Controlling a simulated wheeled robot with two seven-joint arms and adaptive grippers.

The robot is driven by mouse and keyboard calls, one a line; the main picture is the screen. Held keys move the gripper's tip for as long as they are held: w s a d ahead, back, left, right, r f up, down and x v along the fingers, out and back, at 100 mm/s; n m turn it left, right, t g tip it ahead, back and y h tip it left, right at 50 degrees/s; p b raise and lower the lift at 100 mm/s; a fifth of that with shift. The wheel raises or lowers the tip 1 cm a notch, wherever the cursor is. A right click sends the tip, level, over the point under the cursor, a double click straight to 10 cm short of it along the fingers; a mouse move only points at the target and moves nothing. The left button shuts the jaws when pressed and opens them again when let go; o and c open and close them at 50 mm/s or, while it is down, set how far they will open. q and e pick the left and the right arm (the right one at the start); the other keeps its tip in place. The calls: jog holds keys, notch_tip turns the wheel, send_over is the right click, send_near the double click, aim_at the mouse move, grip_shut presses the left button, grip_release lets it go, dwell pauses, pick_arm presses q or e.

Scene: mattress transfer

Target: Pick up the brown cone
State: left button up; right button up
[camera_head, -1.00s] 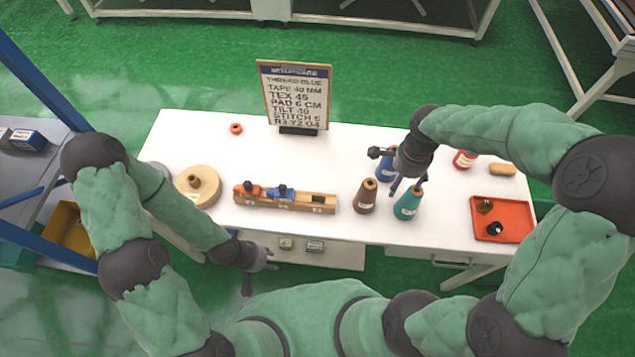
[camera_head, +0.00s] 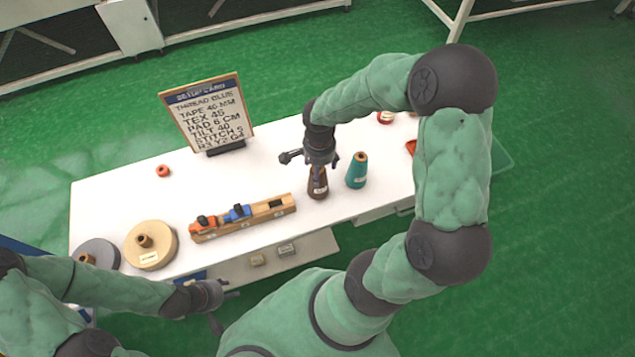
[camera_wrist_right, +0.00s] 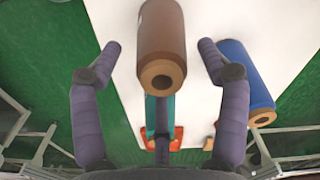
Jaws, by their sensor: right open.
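The brown cone (camera_head: 317,184) stands upright on the white table, partly hidden under my right gripper (camera_head: 318,166). In the right wrist view the brown cone (camera_wrist_right: 162,40) lies between the two spread fingers of my right gripper (camera_wrist_right: 160,48), with a visible gap on both sides. My right gripper is open. My left gripper (camera_head: 224,308) is in front of the table's near edge, empty, with its fingers apart.
A teal cone (camera_head: 357,171) stands just right of the brown one. A blue cone (camera_wrist_right: 246,80) shows in the wrist view.

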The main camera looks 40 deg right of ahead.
jog(key=f, duration=0.2)
jog(key=f+b, duration=0.1)
jog(key=f, duration=0.2)
jog(key=shift+w+a, duration=0.15)
jog(key=shift+a, duration=0.05)
jog(key=shift+r, duration=0.1)
jog(key=c, duration=1.5)
